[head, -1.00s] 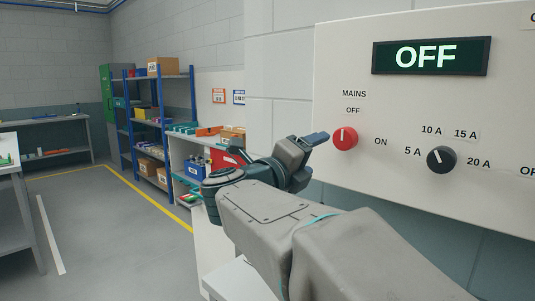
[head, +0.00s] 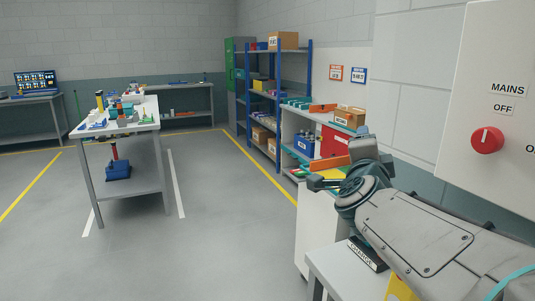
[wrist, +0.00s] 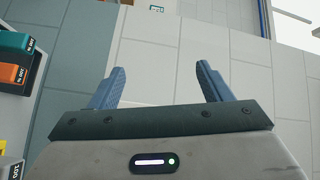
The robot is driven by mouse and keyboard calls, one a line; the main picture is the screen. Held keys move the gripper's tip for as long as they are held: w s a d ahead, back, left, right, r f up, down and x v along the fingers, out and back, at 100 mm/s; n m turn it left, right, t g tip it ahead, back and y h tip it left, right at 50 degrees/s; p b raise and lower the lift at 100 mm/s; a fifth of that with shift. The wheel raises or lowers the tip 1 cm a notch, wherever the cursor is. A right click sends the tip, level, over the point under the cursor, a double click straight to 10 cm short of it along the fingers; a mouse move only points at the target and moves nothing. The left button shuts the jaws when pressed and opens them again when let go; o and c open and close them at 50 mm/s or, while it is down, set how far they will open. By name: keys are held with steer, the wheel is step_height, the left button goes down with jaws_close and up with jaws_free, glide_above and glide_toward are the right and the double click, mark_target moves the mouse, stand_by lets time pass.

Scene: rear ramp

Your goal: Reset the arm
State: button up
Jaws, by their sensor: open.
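My arm (head: 420,225) reaches in from the lower right of the head view, in front of the wall panel and the low shelving. My gripper (wrist: 160,88) is open and empty in the wrist view, its two blue fingers wide apart.
The white wall panel (head: 505,70) with a red mains knob (head: 487,140) is at the right. Low shelving (head: 299,129) with boxes stands beyond my arm. A workbench (head: 155,113) with small parts stands left. The floor between is clear.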

steer(key=s+a+f+n+g+y+p, duration=0.2)
steer(key=s+a+f+n+g+y, duration=0.3)
steer(key=a+f+n+y, duration=0.45)
steer(key=s+d+f+n+g+h+p, duration=0.2)
steer(key=s+d+f+n+g+h, duration=0.1)
steer(key=s+f+n+g, duration=0.6)
steer(key=s+d+f, duration=0.1)
steer(key=s+f, duration=0.3)
steer(key=s, duration=0.3)
steer(key=shift+s+p, duration=0.2)
steer(key=shift+p, duration=0.15)
